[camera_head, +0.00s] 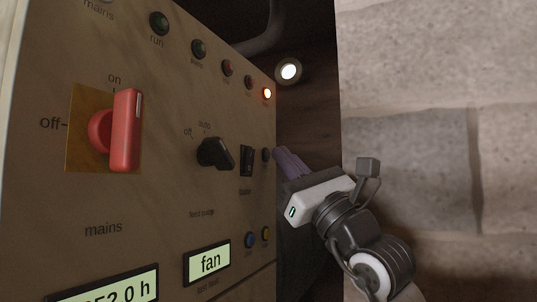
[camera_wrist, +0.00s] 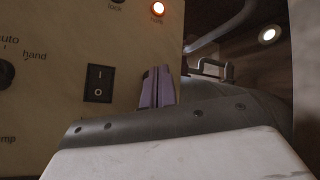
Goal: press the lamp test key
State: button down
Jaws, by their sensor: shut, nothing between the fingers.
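The cream control panel (camera_head: 170,200) fills the left of the head view. A small dark round button (camera_head: 266,155) sits right of the black rocker switch (camera_head: 246,160); its label is not readable, so I cannot confirm it is the lamp test key. My gripper (camera_head: 278,153) is shut and empty, its purple fingers pointing at the panel close to this button. In the wrist view the fingertips (camera_wrist: 158,70) stand in front of the panel, right of the rocker switch (camera_wrist: 99,83), and hide what is behind them. I cannot tell whether they touch.
The red mains knob (camera_head: 125,130) and black selector knob (camera_head: 214,153) jut out to the left. A lit orange lamp (camera_head: 267,93) ends the lamp row above. Blue (camera_head: 249,240) and yellow (camera_head: 266,234) buttons lie below. A stone wall (camera_head: 430,100) stands at right.

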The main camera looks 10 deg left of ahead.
jog(key=shift+w+a, duration=0.15)
jog(key=shift+a, duration=0.25)
dwell(0.6)
jog(key=shift+d, duration=0.15)
jog(key=shift+s+d, duration=0.25)
jog(key=shift+d, duration=0.35)
jog(key=shift+s+d, duration=0.25)
jog(key=shift+d, duration=0.55)
jog(key=shift+s+d, duration=0.25)
jog(key=shift+d, duration=0.55)
jog(key=shift+s+d, duration=0.25)
jog(key=shift+d, duration=0.55)
